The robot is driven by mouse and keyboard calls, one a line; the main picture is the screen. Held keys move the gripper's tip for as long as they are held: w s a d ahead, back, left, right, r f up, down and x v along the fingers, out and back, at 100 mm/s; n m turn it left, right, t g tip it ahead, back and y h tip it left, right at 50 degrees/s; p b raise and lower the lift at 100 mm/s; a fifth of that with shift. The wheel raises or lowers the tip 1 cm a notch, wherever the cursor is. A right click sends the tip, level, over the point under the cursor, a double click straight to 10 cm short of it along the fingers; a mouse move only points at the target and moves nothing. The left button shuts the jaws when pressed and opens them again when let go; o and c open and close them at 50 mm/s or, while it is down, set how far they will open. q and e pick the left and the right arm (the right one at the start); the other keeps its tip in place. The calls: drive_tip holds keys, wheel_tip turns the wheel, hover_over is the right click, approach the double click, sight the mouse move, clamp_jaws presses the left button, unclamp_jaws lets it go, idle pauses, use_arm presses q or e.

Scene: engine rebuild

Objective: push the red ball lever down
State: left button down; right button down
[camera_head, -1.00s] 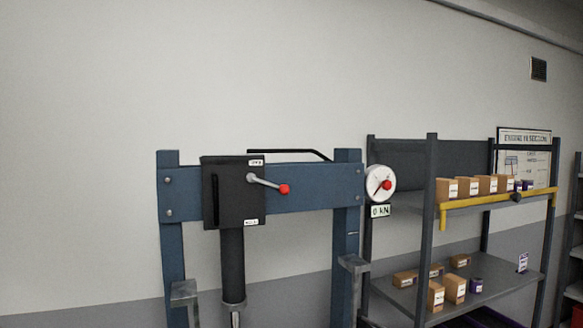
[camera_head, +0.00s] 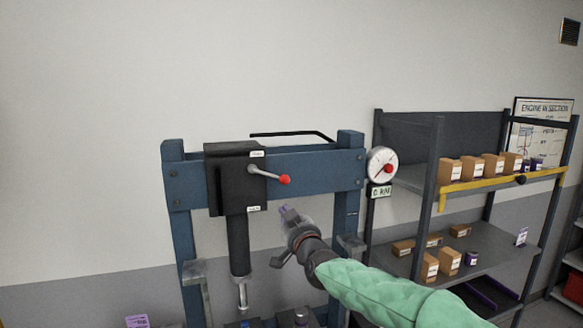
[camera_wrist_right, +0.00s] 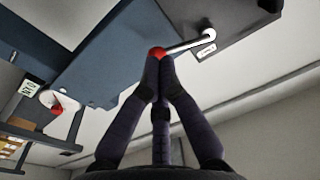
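The lever is a silver rod with a red ball (camera_head: 284,180) at its end. It slopes slightly down to the right from the black press head (camera_head: 236,180). The ball (camera_wrist_right: 158,52) also shows in the right wrist view, just beyond my fingertips. My right gripper (camera_head: 284,209) is below the ball in the head view, with a visible gap between them. In the wrist view its dark fingers (camera_wrist_right: 160,60) meet at the tips, shut with nothing seen between them, and partly cover the ball. My left gripper is not in view.
The blue press frame (camera_head: 310,169) surrounds the head, with a ram below. A round gauge (camera_head: 382,166) with a red centre is at the frame's right. A grey shelf rack (camera_head: 436,150) with several boxes and a yellow bar stands further right. Wall space above is clear.

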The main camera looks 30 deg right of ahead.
sight(269, 175)
drive_tip(key=s+d+r+t+h+p, duration=0.1)
drive_tip(key=s+d+r, duration=0.1)
drive_tip(key=r, duration=0.7)
drive_tip(key=shift+s+d+r+m, duration=0.2)
drive_tip(key=shift+s+m, duration=0.1)
drive_tip(key=shift+s, duration=0.4)
drive_tip(key=shift+w, duration=0.1)
drive_tip(key=w+d+f+p, duration=0.1)
drive_tip(key=w+p, duration=0.4)
drive_tip(key=w, duration=0.6)
drive_tip(key=shift+d+f, duration=0.3)
drive_tip(key=shift+d, duration=0.5)
drive_tip(key=shift+f+m+b, duration=0.3)
drive_tip(key=shift+m+b, duration=0.05)
drive_tip(key=shift+m, duration=0.05)
